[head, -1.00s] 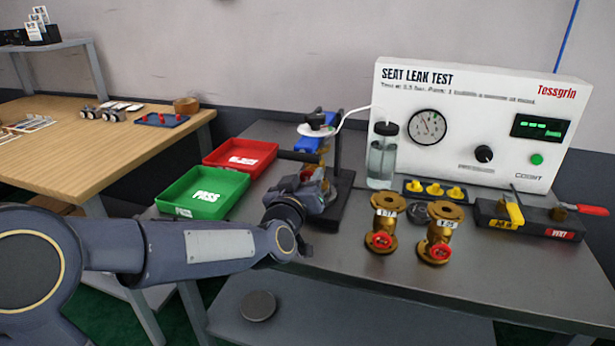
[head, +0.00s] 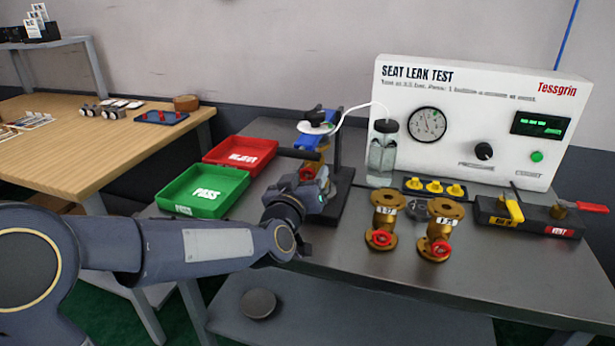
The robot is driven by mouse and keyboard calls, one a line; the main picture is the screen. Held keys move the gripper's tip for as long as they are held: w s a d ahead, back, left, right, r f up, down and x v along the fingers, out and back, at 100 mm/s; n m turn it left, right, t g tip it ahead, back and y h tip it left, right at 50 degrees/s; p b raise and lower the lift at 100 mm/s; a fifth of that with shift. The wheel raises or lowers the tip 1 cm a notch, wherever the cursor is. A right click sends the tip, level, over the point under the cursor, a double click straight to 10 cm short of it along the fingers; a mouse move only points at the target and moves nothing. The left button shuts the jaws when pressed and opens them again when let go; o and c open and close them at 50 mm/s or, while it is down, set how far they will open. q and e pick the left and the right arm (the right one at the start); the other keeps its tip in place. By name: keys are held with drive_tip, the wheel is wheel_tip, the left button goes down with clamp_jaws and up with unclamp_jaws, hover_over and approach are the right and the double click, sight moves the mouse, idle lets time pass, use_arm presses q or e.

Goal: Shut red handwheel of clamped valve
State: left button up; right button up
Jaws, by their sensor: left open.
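The clamped valve (head: 322,160) is a brass body held upright in the dark clamp stand (head: 340,185), under a blue clamp part with a white disc on top. Its red handwheel (head: 308,173) faces forward and is partly hidden by my left gripper. My left gripper (head: 316,183) is open, just in front of and below the handwheel. I cannot tell whether its fingers touch the wheel. My right gripper is out of view.
Two loose brass valves (head: 384,218) with red handwheels stand to the right. A green PASS tray (head: 180,208) and a red tray (head: 220,148) lie left. The white leak test panel (head: 475,120) and a clear bottle (head: 381,160) stand behind.

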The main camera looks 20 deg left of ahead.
use_arm(q)
drive_tip(key=s, duration=0.7)
drive_tip(key=shift+s+a+p, duration=0.15)
drive_tip(key=shift+s+p, duration=0.1)
drive_tip(key=shift+p, duration=0.1)
drive_tip(key=s+a+f+m+g+h, duration=0.15)
drive_tip(key=s+f+g, duration=0.5)
drive_tip(key=s, duration=0.65)
drive_tip(key=s+a+f+g+h, duration=0.2)
drive_tip(key=s+f+g, duration=0.45)
drive_tip(key=s, duration=0.75)
wheel_tip(320, 180, up, 22)
drive_tip(key=p, duration=2.2)
drive_tip(key=shift+w+t, duration=0.25)
drive_tip(key=shift+t, duration=0.05)
